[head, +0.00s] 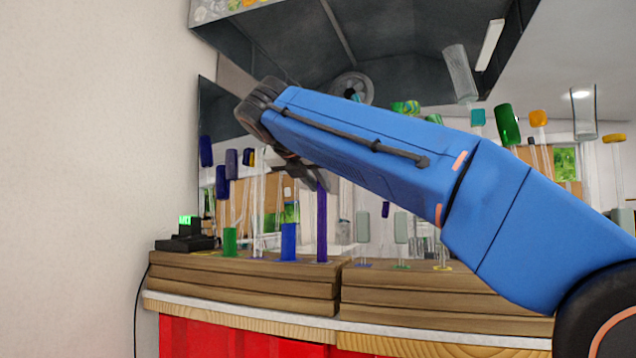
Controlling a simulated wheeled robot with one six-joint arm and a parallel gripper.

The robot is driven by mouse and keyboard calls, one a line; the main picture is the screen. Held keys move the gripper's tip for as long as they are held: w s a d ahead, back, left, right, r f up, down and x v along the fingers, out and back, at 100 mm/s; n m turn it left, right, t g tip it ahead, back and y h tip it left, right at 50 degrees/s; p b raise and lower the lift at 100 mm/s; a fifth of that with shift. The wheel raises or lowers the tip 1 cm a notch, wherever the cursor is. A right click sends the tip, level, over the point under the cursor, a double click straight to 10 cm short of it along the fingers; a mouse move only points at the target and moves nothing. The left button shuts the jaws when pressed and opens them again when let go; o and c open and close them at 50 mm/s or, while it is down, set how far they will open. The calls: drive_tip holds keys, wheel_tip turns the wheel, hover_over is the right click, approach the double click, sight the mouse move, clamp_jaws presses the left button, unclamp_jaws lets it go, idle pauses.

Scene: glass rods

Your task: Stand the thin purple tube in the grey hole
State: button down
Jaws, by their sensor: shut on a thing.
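The thin purple tube (321,222) stands upright over the left wooden block in the head view. Its lower end is at the block's top; I cannot tell whether it sits in a hole or just touches. My gripper (318,181) is at the tube's top end, small and dark, partly hidden by my blue arm. It is shut on the purple tube. I cannot pick out the grey hole among the rods and tubes at the block's top.
A green tube (230,242) and a blue tube (288,242) stand left of the purple one, among clear rods. Capped rods stand on the right wooden block (430,290). A black device (188,240) with a green display sits at the far left, by the wall.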

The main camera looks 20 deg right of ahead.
drive_tip(key=shift+f, duration=0.15)
drive_tip(key=c, duration=1.5)
unclamp_jaws()
drive_tip(key=shift+c, duration=0.2)
drive_tip(key=v, duration=1.7)
drive_tip(key=shift+a, duration=0.15)
drive_tip(key=shift+s, duration=0.1)
